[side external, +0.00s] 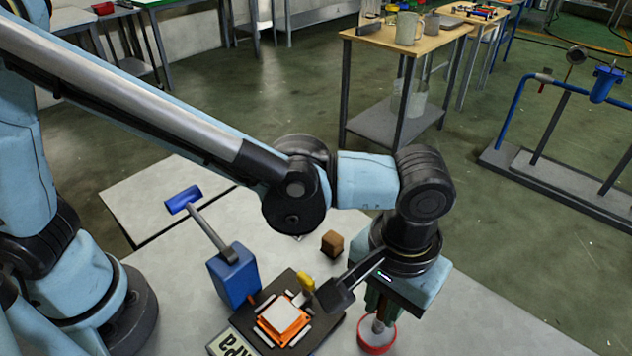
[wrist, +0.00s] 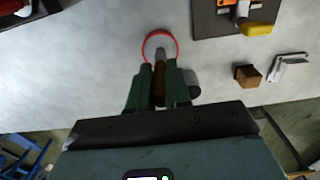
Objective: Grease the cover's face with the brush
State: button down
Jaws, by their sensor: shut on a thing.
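My gripper (side external: 381,306) points down at the front right of the work table, and its green fingers are shut on a brush. In the wrist view, the brush's brown handle (wrist: 158,88) stands between the fingers (wrist: 160,72). The brush's lower end is over or in a round red-rimmed dish (side external: 376,346) with pale grey contents, which also shows in the wrist view (wrist: 174,38). I cannot tell whether the bristles touch the contents. An orange part with a white square top (side external: 283,315), probably the cover, sits on a dark plate (side external: 325,332) left of my gripper.
A yellow-handled tool (side external: 305,283) lies by the orange part. A blue box (side external: 234,275) with a blue-ended lever (side external: 184,199) stands left of the plate. A brown block (side external: 334,243) stands behind, with a pale angled piece (wrist: 289,70) beside it. Pale tabletop (side external: 190,310) is clear left of the box.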

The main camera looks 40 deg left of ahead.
dwell(0.6)
jog(key=shift+r, duration=3.5)
jog(key=w+a+r, duration=0.1)
jog(key=w+a, duration=0.1)
jog(key=a, duration=0.8)
jog(key=w+a+r, duration=0.1)
jog(key=w+a, duration=0.1)
jog(key=a, duration=0.9)
jog(key=w+a+r, duration=0.1)
jog(key=w+a, duration=0.1)
jog(key=a, duration=0.8)
jog(key=shift+w+a+r, duration=0.25)
jog(key=shift+w+r, duration=0.05)
jog(key=shift+w, duration=0.1)
